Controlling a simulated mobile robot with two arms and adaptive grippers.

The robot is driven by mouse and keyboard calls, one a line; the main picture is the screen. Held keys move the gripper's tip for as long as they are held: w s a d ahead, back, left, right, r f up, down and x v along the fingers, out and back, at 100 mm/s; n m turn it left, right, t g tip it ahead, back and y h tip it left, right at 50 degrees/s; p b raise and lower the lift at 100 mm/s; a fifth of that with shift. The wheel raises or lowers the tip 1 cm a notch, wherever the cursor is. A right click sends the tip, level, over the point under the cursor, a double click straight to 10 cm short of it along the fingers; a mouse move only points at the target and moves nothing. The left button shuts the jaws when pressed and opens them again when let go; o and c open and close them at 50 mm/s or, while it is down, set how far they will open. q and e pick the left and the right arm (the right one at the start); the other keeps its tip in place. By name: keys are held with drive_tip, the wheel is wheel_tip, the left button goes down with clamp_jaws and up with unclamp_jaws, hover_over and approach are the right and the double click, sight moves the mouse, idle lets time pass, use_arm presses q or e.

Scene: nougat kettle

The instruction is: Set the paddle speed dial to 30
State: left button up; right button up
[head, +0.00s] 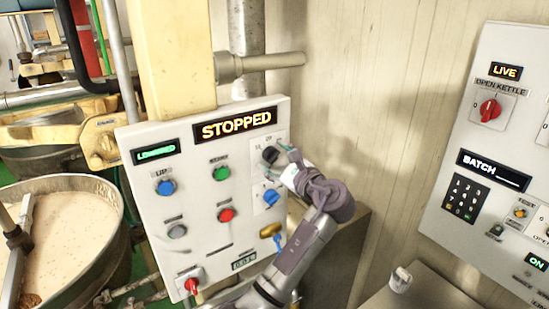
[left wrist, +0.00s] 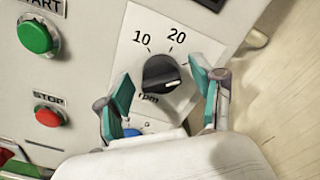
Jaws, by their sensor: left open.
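The paddle speed dial is a black knob (left wrist: 158,74) on a white plate (left wrist: 132,58) marked 10, 20 and rpm in the left wrist view. A pale mark on the knob points to the right, below the 20. No 30 is readable there; the right finger covers part of that side. The dial also shows in the head view (head: 269,155), partly behind my gripper. My left gripper (left wrist: 160,72) is open, with one teal fingertip on each side of the knob. I cannot tell whether they touch it. My right gripper is not in view.
The control panel (head: 205,242) reads STOPPED. A blue knob (head: 271,197) is just below the dial, and green (head: 221,173) and red (head: 226,215) buttons are to its left. A kettle (head: 62,180) of pale mix stands at left. A second panel (head: 462,130) is at right.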

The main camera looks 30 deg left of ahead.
use_arm(q)
drive_tip(key=v, duration=1.1)
drive_tip(key=shift+s+d, duration=0.15)
drive_tip(key=shift+d, duration=0.15)
drive_tip(key=shift+f, duration=0.2)
